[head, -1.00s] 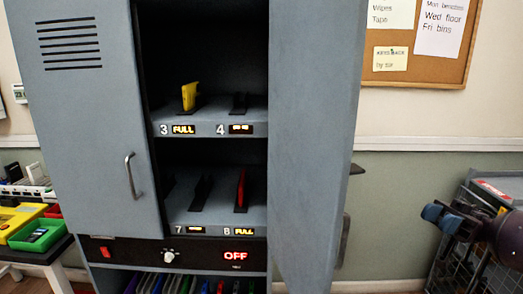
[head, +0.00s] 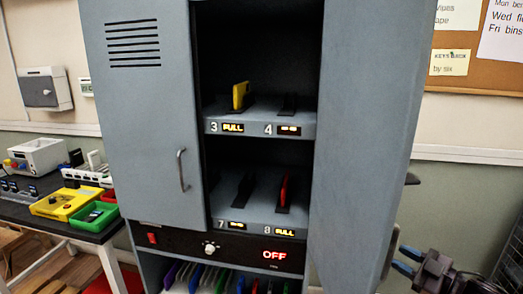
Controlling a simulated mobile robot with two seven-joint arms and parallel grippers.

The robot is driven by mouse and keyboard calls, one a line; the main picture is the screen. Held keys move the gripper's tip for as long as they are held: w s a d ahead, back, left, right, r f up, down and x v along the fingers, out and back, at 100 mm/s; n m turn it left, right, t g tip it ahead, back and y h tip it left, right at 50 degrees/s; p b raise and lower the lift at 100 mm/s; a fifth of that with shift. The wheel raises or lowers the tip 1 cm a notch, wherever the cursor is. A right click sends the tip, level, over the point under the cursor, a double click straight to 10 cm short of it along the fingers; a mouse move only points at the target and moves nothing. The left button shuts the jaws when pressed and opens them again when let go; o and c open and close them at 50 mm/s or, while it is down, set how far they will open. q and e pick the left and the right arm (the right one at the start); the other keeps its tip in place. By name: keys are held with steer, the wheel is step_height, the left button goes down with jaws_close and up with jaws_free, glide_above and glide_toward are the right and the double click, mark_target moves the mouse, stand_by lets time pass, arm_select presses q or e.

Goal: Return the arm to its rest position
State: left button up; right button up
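My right gripper (head: 403,261) is at the lower right of the head view. Its two blue fingertips are apart with nothing between them. It is beside the open right door (head: 365,130) of the grey cabinet (head: 140,90), on the door's right side. I cannot tell whether it touches anything. My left gripper is not in view. A yellow phone (head: 240,96) stands in slot 3, whose display reads FULL. A red phone (head: 284,192) stands in slot 8, also marked FULL. Slots 4 and 7 look empty.
The left cabinet door is shut. A control strip (head: 215,249) below the slots reads OFF. A table (head: 62,222) at the left holds a yellow tray (head: 62,203), a green tray (head: 92,216) and devices. A dark wire rack (head: 510,262) stands at the right edge.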

steer(key=s+a+f+m+h, duration=0.5)
steer(key=s+a+f+h, duration=0.2)
steer(key=s+f, duration=0.4)
steer(key=s+a+f+m+g+h, duration=0.2)
steer(key=s+f+m, duration=0.1)
steer(key=s, duration=0.6)
steer(key=s+a+f+m+g+h+p, duration=0.1)
steer(key=s+f+m, duration=0.3)
steer(key=s, duration=0.5)
steer(key=shift+s+a+f+g+h+p, duration=0.15)
steer(key=shift+a+f+g+h+p, duration=0.2)
steer(key=shift+a+f, duration=0.5)
